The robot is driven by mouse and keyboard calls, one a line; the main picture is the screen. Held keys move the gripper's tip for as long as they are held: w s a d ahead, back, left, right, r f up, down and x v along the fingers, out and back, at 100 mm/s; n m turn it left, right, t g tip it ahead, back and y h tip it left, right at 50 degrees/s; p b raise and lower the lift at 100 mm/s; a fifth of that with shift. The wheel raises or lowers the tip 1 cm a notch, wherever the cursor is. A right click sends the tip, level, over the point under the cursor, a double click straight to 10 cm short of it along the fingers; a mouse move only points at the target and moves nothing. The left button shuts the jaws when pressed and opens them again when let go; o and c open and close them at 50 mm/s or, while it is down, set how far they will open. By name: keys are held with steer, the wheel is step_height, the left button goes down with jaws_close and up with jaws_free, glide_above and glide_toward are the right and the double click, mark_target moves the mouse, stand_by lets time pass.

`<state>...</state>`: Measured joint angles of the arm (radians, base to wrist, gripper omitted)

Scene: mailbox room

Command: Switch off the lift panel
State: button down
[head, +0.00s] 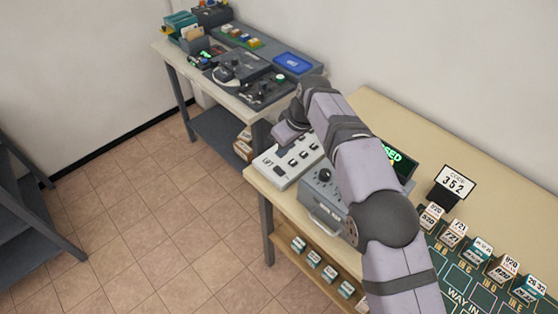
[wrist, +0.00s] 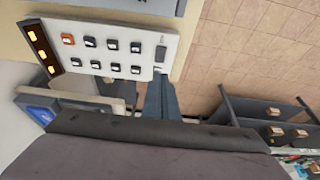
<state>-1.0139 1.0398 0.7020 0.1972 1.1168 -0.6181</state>
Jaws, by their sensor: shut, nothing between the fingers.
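The lift panel (head: 272,171) is a white slab marked LIFT with dark keys, on the wooden bench in the head view. In the wrist view the panel (wrist: 115,24) shows two rows of keys, one of them orange. A dark strip (wrist: 43,46) on it has three lit amber marks. A separate dark switch (wrist: 160,53) sits at the panel's right end. My gripper (wrist: 160,80) is shut and empty, its fingertips just below that switch in the wrist view. I cannot tell whether they touch the panel. In the head view my gripper (head: 284,138) is over the panel's far side.
A grey box (head: 322,197) with a knob and handle stands beside the panel, partly behind my arm. A green-lit display (head: 397,157), a 352 code card (head: 456,183) and several labelled blocks (head: 468,244) are to the right. Another table (head: 226,98) with equipment stands beyond.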

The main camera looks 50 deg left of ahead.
mark_target(276, 168)
steer(key=p+x, duration=0.1)
steer(key=x, duration=0.1)
steer(key=p+x, duration=0.1)
steer(key=x, duration=0.2)
steer(key=p+x, duration=0.1)
steer(key=x, duration=0.2)
steer(key=shift+d+f, duration=0.15)
steer(key=shift+d, duration=0.15)
steer(key=shift+f, duration=0.15)
steer(key=shift+a+f+b, duration=0.15)
steer(key=shift+f+b, duration=0.3)
steer(key=shift+b, duration=0.65)
steer(key=shift+r+p, duration=0.35)
steer(key=shift+p, duration=0.05)
steer(key=shift+f, duration=0.1)
steer(key=shift+d, duration=0.2)
